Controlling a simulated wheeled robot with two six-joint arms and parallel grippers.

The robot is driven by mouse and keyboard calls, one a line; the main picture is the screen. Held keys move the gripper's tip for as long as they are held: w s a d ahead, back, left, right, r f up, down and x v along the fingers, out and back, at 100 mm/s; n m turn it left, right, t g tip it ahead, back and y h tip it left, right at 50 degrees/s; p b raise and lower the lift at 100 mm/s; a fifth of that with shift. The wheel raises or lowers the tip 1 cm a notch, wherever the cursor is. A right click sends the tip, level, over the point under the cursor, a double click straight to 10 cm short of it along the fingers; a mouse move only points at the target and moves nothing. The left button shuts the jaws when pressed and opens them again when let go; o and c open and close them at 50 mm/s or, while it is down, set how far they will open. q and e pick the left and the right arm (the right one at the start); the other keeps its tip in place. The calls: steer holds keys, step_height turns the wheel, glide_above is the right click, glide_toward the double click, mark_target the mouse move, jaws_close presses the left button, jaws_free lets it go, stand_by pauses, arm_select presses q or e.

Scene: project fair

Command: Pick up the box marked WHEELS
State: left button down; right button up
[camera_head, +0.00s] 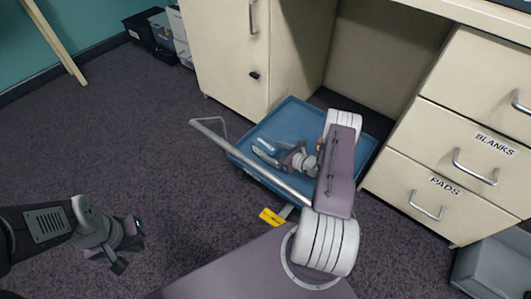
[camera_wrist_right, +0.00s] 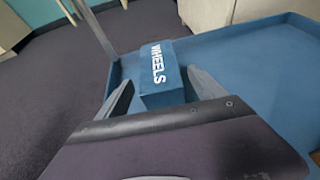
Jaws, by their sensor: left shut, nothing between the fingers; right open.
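The blue box marked WHEELS (camera_wrist_right: 160,75) lies in the blue tray of a cart, its white lettering facing up. In the head view the box (camera_head: 265,145) shows as a small blue shape near the tray's left side, partly hidden by my right gripper. My right gripper (camera_head: 268,157) is over the tray right at the box. In the right wrist view the open fingers (camera_wrist_right: 160,85) stand on either side of the box's near end; I cannot tell whether they touch it. My left gripper (camera_head: 128,246) is shut and empty over the carpet at the left, away from the cart.
The cart's blue tray (camera_head: 285,112) has a raised rim and a metal handle (camera_head: 255,165) at its left. Cream cabinets (camera_head: 230,50) and drawers marked BLANKS and PADS (camera_head: 430,190) flank it. A yellow tag (camera_head: 271,217) is at the cart's front. Carpet at left is clear.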

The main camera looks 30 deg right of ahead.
mark_target(266, 147)
steer(key=b+x, duration=0.3)
steer(key=x, duration=0.1)
steer(key=shift+w+f+b, duration=0.1)
steer(key=shift+f+b, duration=0.05)
steer(key=shift+b, duration=0.25)
steer(key=shift+w+a, duration=0.1)
steer(key=shift+w, duration=0.4)
steer(key=c, duration=1.6)
steer(key=shift+r, duration=0.2)
steer(key=r+p, duration=0.4)
steer(key=r, duration=0.1)
steer(key=shift+s+d+r, duration=0.1)
steer(key=shift+s+d, duration=0.15)
steer(key=shift+d, duration=0.05)
steer(key=s+d+r+p, duration=0.5)
steer(key=s+d, duration=0.1)
steer(key=s, duration=0.2)
steer(key=shift+s+d+r+p, duration=0.3)
steer(key=shift+d+p, duration=0.05)
steer(key=shift+d, duration=0.05)
